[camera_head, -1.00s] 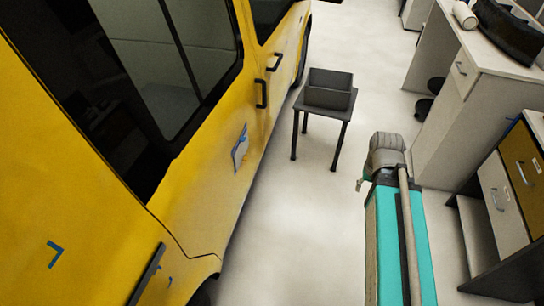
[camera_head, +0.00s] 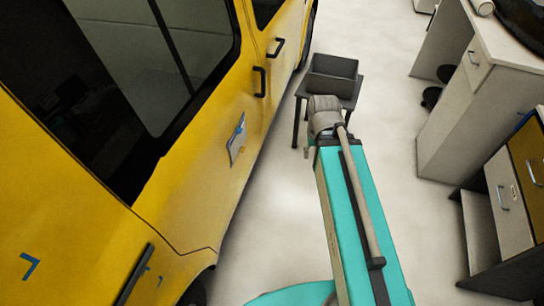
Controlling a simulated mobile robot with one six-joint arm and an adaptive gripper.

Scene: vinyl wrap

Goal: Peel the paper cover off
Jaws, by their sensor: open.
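A small pale grey-blue sheet (camera_head: 236,145), which looks like the paper cover, sits on the side of the yellow vehicle (camera_head: 190,195), below the windows. A small blue piece shows at its upper edge. The sheet is seen at a steep slant, so I cannot tell whether any edge is lifted. My teal arm link and its grey joint show at centre right, to the right of the sheet and apart from it. My gripper is not clearly visible beyond the joint.
A dark open bin (camera_head: 332,76) stands on a small dark table (camera_head: 350,98) beyond my arm. Blue corner marks (camera_head: 30,266) are on the vehicle at lower left. White desks (camera_head: 480,100) and a drawer cabinet (camera_head: 508,195) stand at right. Pale floor is clear between.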

